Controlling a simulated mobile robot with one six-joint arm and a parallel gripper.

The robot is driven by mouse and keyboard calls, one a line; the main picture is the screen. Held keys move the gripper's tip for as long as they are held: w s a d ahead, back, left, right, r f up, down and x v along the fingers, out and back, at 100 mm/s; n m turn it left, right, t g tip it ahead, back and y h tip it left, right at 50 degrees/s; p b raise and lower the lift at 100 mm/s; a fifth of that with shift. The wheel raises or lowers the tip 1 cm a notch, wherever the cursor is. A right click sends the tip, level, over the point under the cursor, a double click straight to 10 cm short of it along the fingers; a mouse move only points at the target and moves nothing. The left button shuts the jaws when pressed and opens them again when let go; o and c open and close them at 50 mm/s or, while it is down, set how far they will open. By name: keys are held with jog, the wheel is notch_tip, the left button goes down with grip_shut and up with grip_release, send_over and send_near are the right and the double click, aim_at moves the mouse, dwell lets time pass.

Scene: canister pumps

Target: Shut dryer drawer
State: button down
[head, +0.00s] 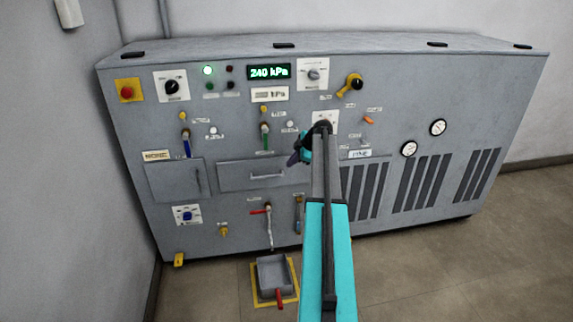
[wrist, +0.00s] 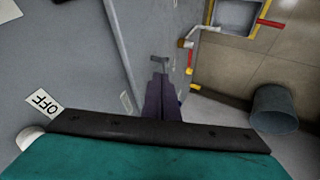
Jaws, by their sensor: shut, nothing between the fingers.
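The dryer drawer (head: 238,176) is a wide grey front with a horizontal bar handle (head: 267,177), low in the middle of the cabinet in the head view. Its right end is partly covered by my arm. I cannot tell from this angle how far it stands out from the cabinet face. My gripper (head: 293,159) is shut and empty, with its dark purple fingers just above and in front of the drawer's right part. In the wrist view the shut fingers (wrist: 160,92) point along a grey panel. I cannot tell whether they touch it.
The cabinet face (head: 130,130) carries knobs, valves and gauges around the drawer. A grey door (head: 175,182) is left of it. A yellow-edged tray (head: 274,272) sits on the floor below. A dark grey bucket (wrist: 274,108) shows in the wrist view. Floor at right is clear.

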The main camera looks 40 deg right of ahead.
jog(key=v, duration=0.7)
jog(key=shift+a+r, duration=0.15)
jog(key=shift+r, duration=0.05)
